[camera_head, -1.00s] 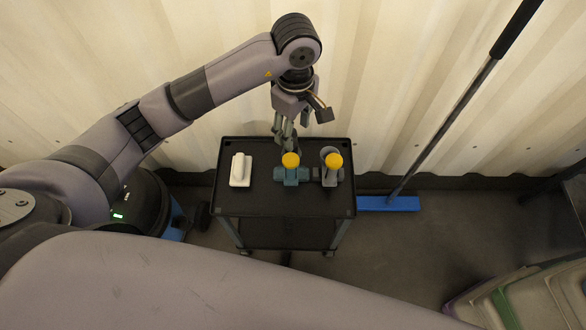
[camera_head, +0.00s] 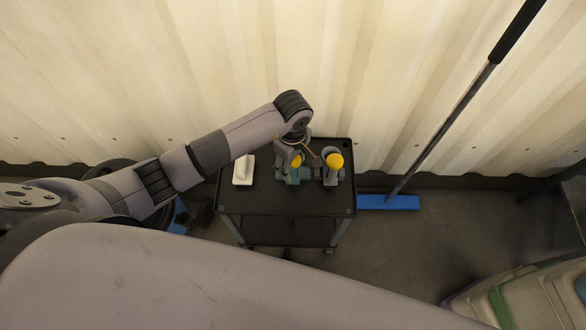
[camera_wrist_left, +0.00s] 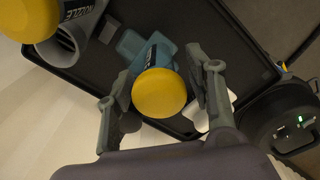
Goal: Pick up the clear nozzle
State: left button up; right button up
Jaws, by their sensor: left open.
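Two yellow-capped nozzles stand side by side on a black cart (camera_head: 318,204). Neither looks see-through. The left nozzle (camera_head: 297,161) has a teal base and is partly hidden by my left gripper (camera_head: 291,167). In the left wrist view this nozzle (camera_wrist_left: 159,93) has its yellow end towards the camera, with a dark label below. My open left gripper (camera_wrist_left: 158,78) has one finger on each side of it; I cannot tell whether they touch it. The other nozzle (camera_head: 334,161) stands at a grey tube-like holder (camera_head: 329,180), which also shows in the left wrist view (camera_wrist_left: 72,45).
A white block-like item (camera_head: 243,171) lies at the cart's left. A broom (camera_head: 388,203) with a blue head leans on the corrugated wall right of the cart. Pale bins (camera_head: 525,298) stand at the lower right. The front of the cart top is clear.

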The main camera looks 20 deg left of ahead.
pick_arm(q)
jog(key=shift+f, duration=0.5)
jog(key=shift+r, duration=0.1)
jog(key=c, duration=1.1)
